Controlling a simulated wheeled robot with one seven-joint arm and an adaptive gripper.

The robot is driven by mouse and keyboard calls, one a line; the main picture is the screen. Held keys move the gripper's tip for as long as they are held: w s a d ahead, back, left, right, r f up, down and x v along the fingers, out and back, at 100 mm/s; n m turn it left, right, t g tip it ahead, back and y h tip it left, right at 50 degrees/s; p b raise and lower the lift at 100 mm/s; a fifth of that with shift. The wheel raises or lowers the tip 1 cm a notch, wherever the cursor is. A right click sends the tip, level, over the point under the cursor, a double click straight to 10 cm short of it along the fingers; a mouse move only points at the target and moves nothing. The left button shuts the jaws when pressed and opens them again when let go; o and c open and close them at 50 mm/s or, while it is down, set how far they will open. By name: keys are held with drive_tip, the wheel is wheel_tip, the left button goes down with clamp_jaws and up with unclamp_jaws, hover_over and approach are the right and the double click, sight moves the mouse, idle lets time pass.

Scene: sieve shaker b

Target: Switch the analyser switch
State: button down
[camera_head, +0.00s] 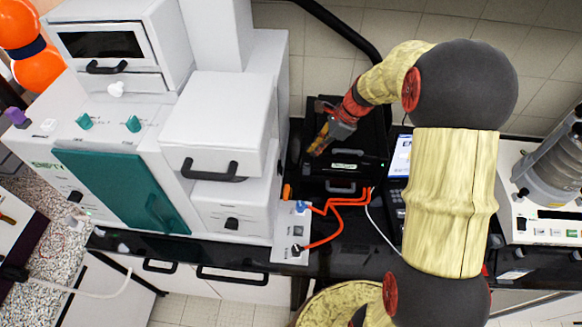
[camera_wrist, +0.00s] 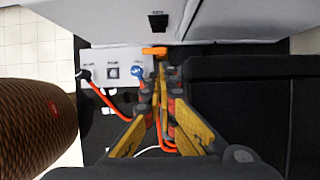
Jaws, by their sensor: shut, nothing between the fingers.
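The analyser is probably the large white machine (camera_head: 240,145) with a teal door (camera_head: 120,185) on the left of the head view; I cannot tell for sure which control is its switch. A small black switch (camera_head: 231,224) sits on its lower front face and also shows at the top of the wrist view (camera_wrist: 158,20). My gripper (camera_head: 317,150) is shut and empty, over the black box right of the machine. In the wrist view, my gripper's fingertips (camera_wrist: 160,78) point toward the orange handle (camera_wrist: 154,51), apparently above it.
A small white panel (camera_head: 291,240) carries a blue knob (camera_head: 301,206) and orange hoses (camera_head: 345,205). A black box (camera_head: 350,145) stands right of the machine. A screen (camera_head: 401,155) and another instrument (camera_head: 545,205) stand further right.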

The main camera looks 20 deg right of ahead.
idle(0.3)
drive_tip(key=a+r+x, duration=0.1)
drive_tip(key=a+x, duration=0.1)
drive_tip(key=x, duration=1)
drive_tip(key=shift+w+a+f+p, duration=0.25)
drive_tip(key=shift+w+a+p, duration=0.1)
drive_tip(key=shift+w+p, duration=0.1)
drive_tip(key=shift+w+a+f+y+b, duration=0.1)
drive_tip(key=shift+a+f+y+b, duration=0.3)
drive_tip(key=shift+b, duration=0.8)
drive_tip(key=shift+d+r, duration=0.15)
drive_tip(key=shift+r, duration=0.1)
